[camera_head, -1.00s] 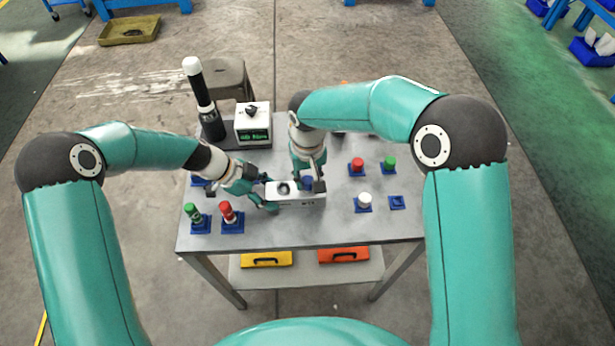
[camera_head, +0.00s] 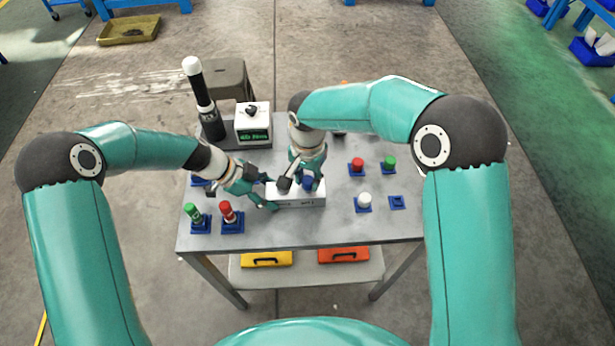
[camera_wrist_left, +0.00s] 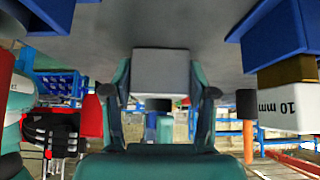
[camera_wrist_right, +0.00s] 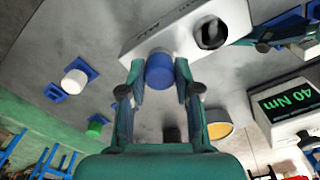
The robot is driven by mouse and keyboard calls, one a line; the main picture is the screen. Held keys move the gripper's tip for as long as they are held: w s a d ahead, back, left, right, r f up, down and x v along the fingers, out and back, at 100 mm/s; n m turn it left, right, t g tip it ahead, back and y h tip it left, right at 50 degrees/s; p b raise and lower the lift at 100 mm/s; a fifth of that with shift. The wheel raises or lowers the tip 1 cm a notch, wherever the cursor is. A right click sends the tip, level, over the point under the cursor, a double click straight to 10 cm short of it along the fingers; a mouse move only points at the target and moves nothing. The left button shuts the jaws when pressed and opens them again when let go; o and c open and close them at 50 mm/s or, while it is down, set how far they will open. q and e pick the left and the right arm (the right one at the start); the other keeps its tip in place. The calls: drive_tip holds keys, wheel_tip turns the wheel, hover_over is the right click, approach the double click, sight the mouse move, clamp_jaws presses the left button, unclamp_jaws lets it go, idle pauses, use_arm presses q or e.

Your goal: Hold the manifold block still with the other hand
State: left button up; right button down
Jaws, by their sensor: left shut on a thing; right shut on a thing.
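The pale manifold block (camera_head: 312,201) lies in the middle of the table; it also shows in the left wrist view (camera_wrist_left: 162,68) and the right wrist view (camera_wrist_right: 180,31). My left gripper (camera_head: 270,197) is shut on the block's left end, with a finger on each side. My right gripper (camera_head: 302,184) is shut on a blue-capped part (camera_wrist_right: 160,72) at the block's top. How deep this part sits is hidden. A dark open port (camera_wrist_right: 210,34) is beside it in the block. In the head view the right gripper's dark finger covers that port.
Green (camera_head: 195,212) and red (camera_head: 227,212) capped parts stand in blue holders at left. Red (camera_head: 357,165), green (camera_head: 389,163) and white (camera_head: 364,200) ones stand at right, near an empty blue holder (camera_head: 397,202). A 40 Nm display box (camera_head: 253,122) is behind.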

drive_tip(key=shift+m, duration=0.6)
drive_tip(key=m, duration=0.2)
drive_tip(key=shift+m, duration=1.5)
drive_tip(key=shift+m, duration=2.6)
